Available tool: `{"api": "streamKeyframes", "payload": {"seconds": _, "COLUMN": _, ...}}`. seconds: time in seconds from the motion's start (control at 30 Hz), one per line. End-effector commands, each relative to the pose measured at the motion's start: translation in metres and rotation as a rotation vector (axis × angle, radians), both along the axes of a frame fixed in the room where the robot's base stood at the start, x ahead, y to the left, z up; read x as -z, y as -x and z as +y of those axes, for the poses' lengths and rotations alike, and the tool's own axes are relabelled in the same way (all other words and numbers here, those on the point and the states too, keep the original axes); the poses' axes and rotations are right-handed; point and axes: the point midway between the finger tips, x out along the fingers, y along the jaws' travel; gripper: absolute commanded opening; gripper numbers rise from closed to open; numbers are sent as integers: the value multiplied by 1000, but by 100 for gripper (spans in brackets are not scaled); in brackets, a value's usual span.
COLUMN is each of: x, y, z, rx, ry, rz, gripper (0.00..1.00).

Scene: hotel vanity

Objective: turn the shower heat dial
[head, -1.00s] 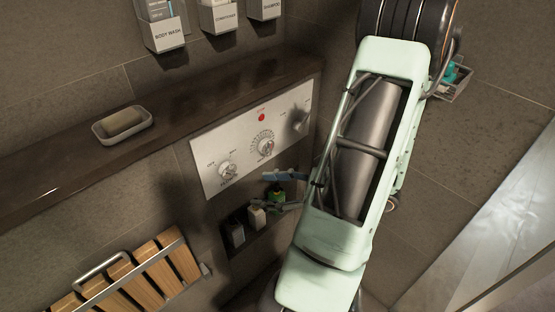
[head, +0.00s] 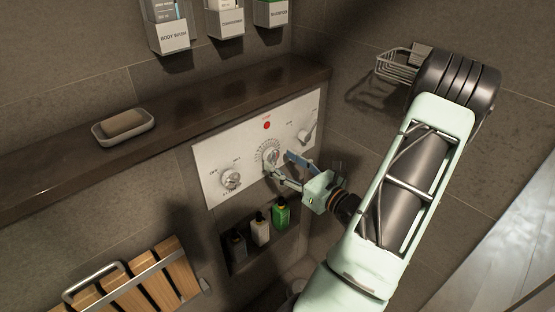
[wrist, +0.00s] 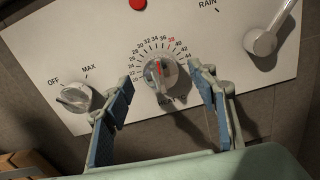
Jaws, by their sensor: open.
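The shower control panel (head: 212,152) is a white plate on the tiled wall. The heat dial (wrist: 160,76), a round metal knob ringed by numbers, is at its middle; it also shows in the head view (head: 270,157), partly behind a finger. A red line on the knob points up, near the 30s. My gripper (wrist: 160,98) is open, its blue-padded fingers reaching toward the panel either side of and just below the dial. In the head view my gripper (head: 281,168) is close in front of the dial. I cannot tell whether a finger touches it.
An OFF/MAX knob (wrist: 75,97) is left of the dial and a lever (wrist: 262,42) marked RAIN right. A red button (head: 267,125) is above. Small bottles (head: 260,228) stand in a niche below. A ledge (head: 60,178) with a soap dish (head: 100,139) runs above the panel.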

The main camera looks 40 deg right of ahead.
Motion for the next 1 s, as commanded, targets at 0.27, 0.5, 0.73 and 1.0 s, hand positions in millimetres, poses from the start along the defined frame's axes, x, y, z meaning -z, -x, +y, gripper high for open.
{"api": "streamKeyframes", "payload": {"seconds": 0.27, "x": 0, "y": -24, "z": 2, "rx": -1, "ry": 0, "rz": 0, "gripper": 53}}
{"api": "streamKeyframes", "payload": {"seconds": 0.5, "x": 0, "y": -25, "z": 2, "rx": 0, "ry": 0, "rz": 1, "gripper": 53}}
{"api": "streamKeyframes", "payload": {"seconds": 0.73, "x": 0, "y": -25, "z": 2, "rx": 0, "ry": 0, "rz": 1, "gripper": 31}}
{"api": "streamKeyframes", "payload": {"seconds": 1.0, "x": 0, "y": -25, "z": 2, "rx": 0, "ry": -2, "rz": 1, "gripper": 11}}
